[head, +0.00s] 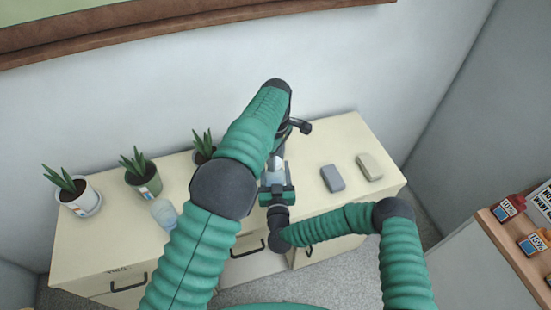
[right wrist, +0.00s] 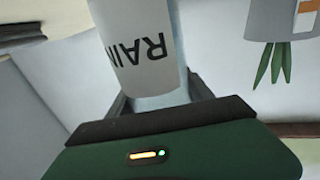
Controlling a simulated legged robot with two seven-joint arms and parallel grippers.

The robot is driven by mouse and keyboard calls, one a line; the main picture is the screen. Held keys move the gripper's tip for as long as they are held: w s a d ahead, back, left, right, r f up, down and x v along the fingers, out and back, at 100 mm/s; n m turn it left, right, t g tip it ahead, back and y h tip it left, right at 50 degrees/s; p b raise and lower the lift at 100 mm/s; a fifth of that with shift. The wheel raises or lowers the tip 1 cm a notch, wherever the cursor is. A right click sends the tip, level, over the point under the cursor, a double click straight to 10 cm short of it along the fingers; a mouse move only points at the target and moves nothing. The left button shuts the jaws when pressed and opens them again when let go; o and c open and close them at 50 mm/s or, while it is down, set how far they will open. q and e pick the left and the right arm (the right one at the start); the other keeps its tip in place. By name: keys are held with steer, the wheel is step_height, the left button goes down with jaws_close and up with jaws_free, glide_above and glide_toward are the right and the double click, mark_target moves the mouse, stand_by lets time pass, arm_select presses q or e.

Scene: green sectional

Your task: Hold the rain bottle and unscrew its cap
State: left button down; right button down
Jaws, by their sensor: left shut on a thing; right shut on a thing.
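The rain bottle (right wrist: 142,48), pale with a white label reading "RAIN", stands between the fingers of my right gripper (right wrist: 158,103) in the right wrist view. In the head view a small pale part of the bottle (head: 274,172) shows above the cabinet top. My right gripper (head: 276,186) is shut on it from the front. My left gripper (head: 280,152) reaches down over the bottle's top and is shut on the cap there. The cap itself is hidden by my left gripper and arm.
On the cream cabinet top (head: 345,135) stand several potted plants (head: 144,178) and a pale blue bottle (head: 163,212) at left. A grey block (head: 333,178) and a beige block (head: 369,166) lie at right. A shelf with small boxes (head: 511,208) is at far right.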

arm_select(q)
steer(key=n, duration=0.3)
steer(key=shift+w, duration=0.15)
steer(key=c, duration=1)
jaws_free()
steer(key=shift+o, duration=0.2)
